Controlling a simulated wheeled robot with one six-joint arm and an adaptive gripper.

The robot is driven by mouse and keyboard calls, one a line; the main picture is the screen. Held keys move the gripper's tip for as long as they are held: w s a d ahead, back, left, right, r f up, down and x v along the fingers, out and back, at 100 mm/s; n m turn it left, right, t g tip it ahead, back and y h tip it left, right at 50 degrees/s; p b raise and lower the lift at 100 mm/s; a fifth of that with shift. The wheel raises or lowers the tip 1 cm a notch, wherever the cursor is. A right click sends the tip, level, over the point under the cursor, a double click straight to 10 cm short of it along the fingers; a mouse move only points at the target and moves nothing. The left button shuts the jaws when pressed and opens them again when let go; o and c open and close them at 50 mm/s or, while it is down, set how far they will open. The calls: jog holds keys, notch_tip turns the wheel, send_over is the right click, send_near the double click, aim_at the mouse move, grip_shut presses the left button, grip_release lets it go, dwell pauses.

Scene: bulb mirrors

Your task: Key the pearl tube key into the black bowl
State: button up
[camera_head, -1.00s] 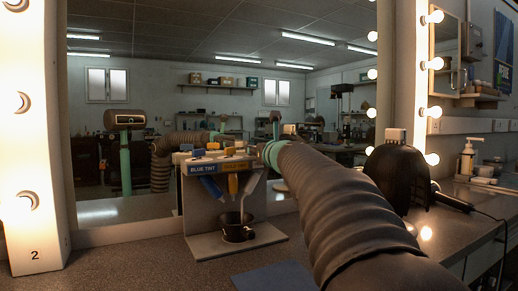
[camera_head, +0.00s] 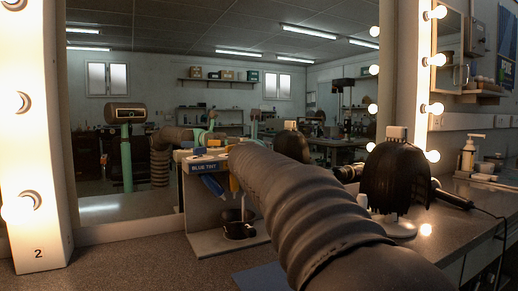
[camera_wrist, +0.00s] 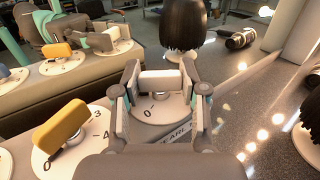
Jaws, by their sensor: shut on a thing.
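In the wrist view the pearl tube key (camera_wrist: 155,82) is a white bar on a round white dial (camera_wrist: 150,130) marked 0, above a label reading PEARL. My gripper (camera_wrist: 162,84) is around it, one finger on each side, shut on the key. In the head view my arm hides the gripper and the pearl tube. The black bowl (camera_head: 237,230) stands on the dispenser's pale base (camera_head: 215,244), under the tubes. The blue tube (camera_head: 212,186) and a yellow tube (camera_head: 234,182) hang above; I cannot see what is inside the bowl.
A yellow key (camera_wrist: 60,126) on its own dial sits left of the pearl one. A black-haired wig head (camera_head: 397,178) stands right of my arm, with a dark cylindrical tool (camera_head: 452,196) beside it. The large mirror behind reflects the keys and my arm. The left counter is clear.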

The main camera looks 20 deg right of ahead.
jog(key=o, duration=1.2)
jog(key=shift+c, duration=0.2)
jog(key=shift+s, duration=0.15)
jog(key=v, duration=1.2)
jog(key=shift+c, duration=0.3)
